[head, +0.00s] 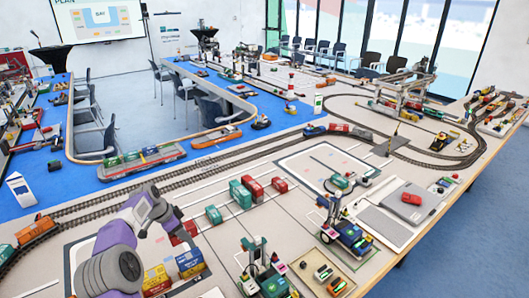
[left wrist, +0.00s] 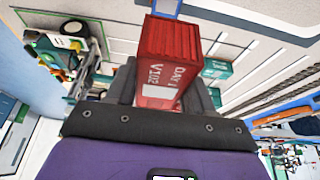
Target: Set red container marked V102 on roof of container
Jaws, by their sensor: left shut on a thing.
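The red container marked V102 (left wrist: 168,62) is between the fingers of my left gripper (left wrist: 172,88), its white lettering readable in the left wrist view. In the head view the left gripper (head: 178,226) is shut on the red container (head: 184,233), which is partly hidden by the purple and grey arm. It appears held above the table. A blue container (head: 190,263) and a yellow container (head: 156,281) stand in front of it, nearer the picture's bottom edge. A blue edge (left wrist: 166,8) shows beyond the red container in the left wrist view. My right gripper is out of view.
Green and red containers (head: 254,189) stand farther back. A second crane vehicle (head: 335,226) is at right. Curved rail track (head: 200,180) runs behind.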

